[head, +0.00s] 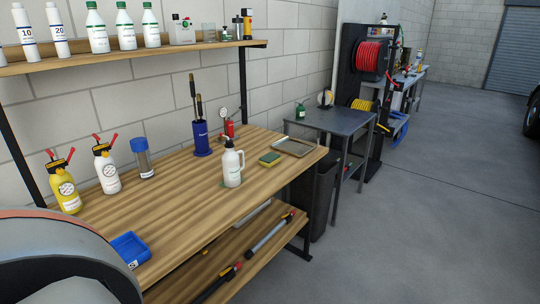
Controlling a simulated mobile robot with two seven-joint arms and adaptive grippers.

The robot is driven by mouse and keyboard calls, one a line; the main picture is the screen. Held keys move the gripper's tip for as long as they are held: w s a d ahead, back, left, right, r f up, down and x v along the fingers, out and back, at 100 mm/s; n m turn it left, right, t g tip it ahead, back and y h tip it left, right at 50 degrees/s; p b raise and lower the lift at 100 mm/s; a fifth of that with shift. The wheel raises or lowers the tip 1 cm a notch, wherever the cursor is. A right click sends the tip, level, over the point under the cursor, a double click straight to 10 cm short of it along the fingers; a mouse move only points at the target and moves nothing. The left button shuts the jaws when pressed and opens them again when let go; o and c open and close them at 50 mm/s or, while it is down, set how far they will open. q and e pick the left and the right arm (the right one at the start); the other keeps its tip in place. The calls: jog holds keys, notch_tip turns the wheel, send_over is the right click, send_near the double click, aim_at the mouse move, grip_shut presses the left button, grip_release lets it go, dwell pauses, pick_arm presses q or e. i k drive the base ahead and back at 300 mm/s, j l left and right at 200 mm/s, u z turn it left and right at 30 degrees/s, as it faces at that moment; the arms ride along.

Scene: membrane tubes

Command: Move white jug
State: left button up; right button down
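The white jug (232,168) stands upright on the wooden workbench (190,214), toward its right part. It has a narrow neck and a handle on its right side. A thin green patch shows at its base. A large rounded grey shape fills the lower left corner and looks like part of my own body. Neither my left nor my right gripper is in the picture.
Left of the jug stand a blue brush holder (202,141), a blue-capped container (142,158), a white spray bottle (106,168) and a yellow one (65,188). A blue tray (130,249) is in front.

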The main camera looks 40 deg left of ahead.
aim_at(232, 169)
jog(key=i+u, duration=0.25)
jog(key=i, duration=0.15)
jog(key=i+l+u, duration=0.25)
jog(key=i, duration=0.15)
jog(key=i+l+u, duration=0.1)
jog(key=i+u, duration=0.2)
jog(key=i, duration=0.15)
jog(key=i+l+u, duration=0.1)
jog(key=i+u, duration=0.25)
jog(key=i+l+u, duration=0.15)
jog(key=u, duration=0.25)
jog(key=i+l+u, duration=0.2)
jog(key=u, duration=0.15)
